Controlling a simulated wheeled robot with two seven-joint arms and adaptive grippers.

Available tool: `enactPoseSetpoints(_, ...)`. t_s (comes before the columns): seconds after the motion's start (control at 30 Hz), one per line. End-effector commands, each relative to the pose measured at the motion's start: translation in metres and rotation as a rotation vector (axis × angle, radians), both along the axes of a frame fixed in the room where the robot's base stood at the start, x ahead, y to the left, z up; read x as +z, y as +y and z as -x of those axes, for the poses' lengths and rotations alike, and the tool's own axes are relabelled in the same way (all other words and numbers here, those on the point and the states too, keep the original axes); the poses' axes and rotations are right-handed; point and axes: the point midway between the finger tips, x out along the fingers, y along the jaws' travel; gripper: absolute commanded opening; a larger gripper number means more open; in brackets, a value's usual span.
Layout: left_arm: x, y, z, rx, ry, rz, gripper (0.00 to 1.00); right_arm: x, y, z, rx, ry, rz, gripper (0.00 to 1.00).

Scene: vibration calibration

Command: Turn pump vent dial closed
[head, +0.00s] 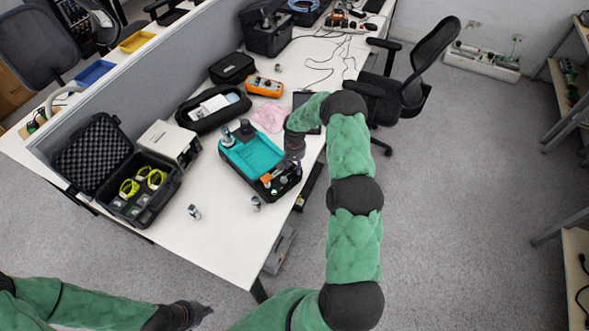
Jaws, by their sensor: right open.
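A dark device with a teal top (252,153) stands on the white desk near its right edge. Its front right corner carries an orange patch and several small knobs and fittings (281,183). Which of these is the pump vent dial I cannot tell at this size. My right gripper (293,158) points down at the device's right side, just behind the knobs. It is open, and whether it touches anything is unclear. My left gripper (200,312) hangs low at the bottom of the view, far from the desk, and its fingers are too small and dark to read.
An open black case (167,190) with yellow-green items and a beige box (171,141) stand left of the device. Small metal cylinders (194,211) lie on the front desk. An orange meter (264,86) and a pink cloth (269,117) lie behind. An office chair (412,75) stands right.

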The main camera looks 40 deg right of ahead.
Motion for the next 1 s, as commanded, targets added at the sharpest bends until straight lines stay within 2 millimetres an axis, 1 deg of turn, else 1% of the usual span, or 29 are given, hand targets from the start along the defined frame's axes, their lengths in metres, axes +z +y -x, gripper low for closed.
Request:
enactPoseSetpoints(0.03, 0.000, 0.000, 0.000, 0.000, 0.000, 0.000, 0.00, -0.008, 0.000, 0.001, -0.001, 0.002, -0.001, 0.49)
enactPoseSetpoints(0.1, -0.001, 0.000, 0.000, 0.000, 0.000, 0.000, 0.00, -0.016, -0.001, 0.000, -0.002, 0.001, 0.000, 0.49)
enactPoseSetpoints(0.23, -0.001, 0.000, 0.000, 0.000, 0.000, 0.000, 0.00, -0.026, -0.001, 0.000, -0.001, 0.000, 0.000, 0.49)
enactPoseSetpoints(0.37, -0.001, 0.000, 0.000, 0.000, 0.000, 0.000, 0.00, -0.030, 0.000, 0.000, -0.001, 0.000, 0.000, 0.49)
enactPoseSetpoints(0.6, -0.001, 0.000, 0.000, 0.000, 0.000, 0.000, 0.00, -0.030, 0.000, 0.000, -0.001, 0.000, 0.000, 0.49)
enactPoseSetpoints(0.67, -0.001, 0.000, 0.000, 0.000, 0.000, 0.000, 0.00, -0.030, 0.000, 0.000, -0.001, 0.000, 0.000, 0.32)
enactPoseSetpoints(0.7, -0.001, 0.000, 0.000, 0.000, 0.000, 0.000, 0.00, -0.030, 0.000, 0.000, -0.001, 0.000, 0.000, 0.21)
enactPoseSetpoints(0.77, -0.001, 0.000, 0.000, 0.000, 0.000, 0.000, 0.00, -0.030, 0.000, 0.000, -0.001, 0.000, 0.000, 0.04)
enactPoseSetpoints(0.8, -0.001, 0.000, 0.000, 0.000, 0.000, 0.000, 0.00, -0.030, 0.000, 0.000, -0.001, 0.000, 0.000, 0.00)
enactPoseSetpoints(1.0, -0.002, 0.000, 0.000, 0.000, 0.000, 0.000, 0.00, -0.031, 0.000, 0.001, 0.004, 0.001, -0.001, 0.00)
